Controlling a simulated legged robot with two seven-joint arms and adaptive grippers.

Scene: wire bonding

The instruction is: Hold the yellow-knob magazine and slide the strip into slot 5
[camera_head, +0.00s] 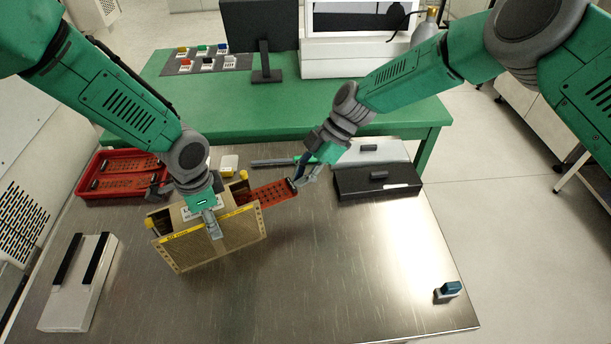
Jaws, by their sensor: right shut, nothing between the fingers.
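The yellow-knob magazine (228,243) is a tan box with yellow edge strips and yellow knobs, standing at an angle on the left half of the steel table. My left gripper (212,222) is on it from above, with one finger against its near wall; the other finger is hidden. A red-brown perforated strip (272,193) sticks out of the magazine's right end. Its inner end is hidden, and I cannot read which slot it is in. My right gripper (301,180) is shut and empty, at the strip's dark outer end; I cannot tell whether it touches.
A red tray (122,176) with more strips lies at the back left. A white block with black bars (78,282) is at the front left. A black box (376,182) is at the back right, and a small blue-topped item (448,290) at the front right. The table's front middle is clear.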

